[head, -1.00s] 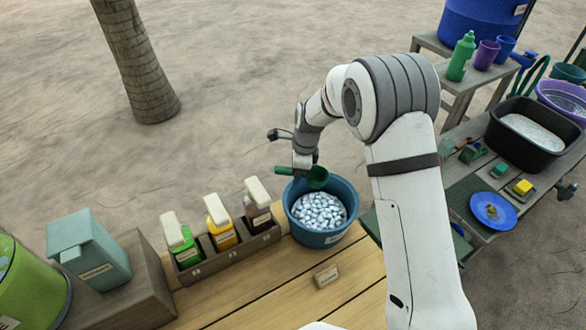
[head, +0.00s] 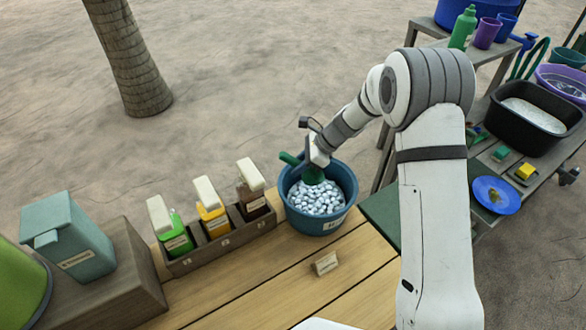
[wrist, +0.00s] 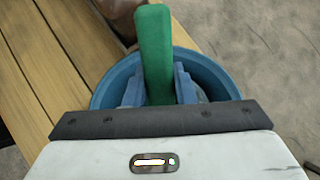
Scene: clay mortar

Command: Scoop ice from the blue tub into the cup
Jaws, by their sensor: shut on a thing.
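The blue tub (head: 338,222) stands on the wooden counter and holds many pale ice pieces (head: 318,200). My gripper (head: 314,166) is over the back of the tub and shut on the green scoop (head: 291,159). The scoop's head is low in the tub, at or against the ice; how deep it sits I cannot tell. In the wrist view the scoop's green handle (wrist: 153,50) stands between the jaws, with the tub's rim (wrist: 205,65) behind it. No cup for the ice is clearly identifiable; purple and blue cups (head: 487,33) stand on the far right shelf.
A small sign (head: 325,263) stands in front. A teal box (head: 68,248) is at far left. A black basin (head: 530,125) and a blue plate (head: 496,195) are at right.

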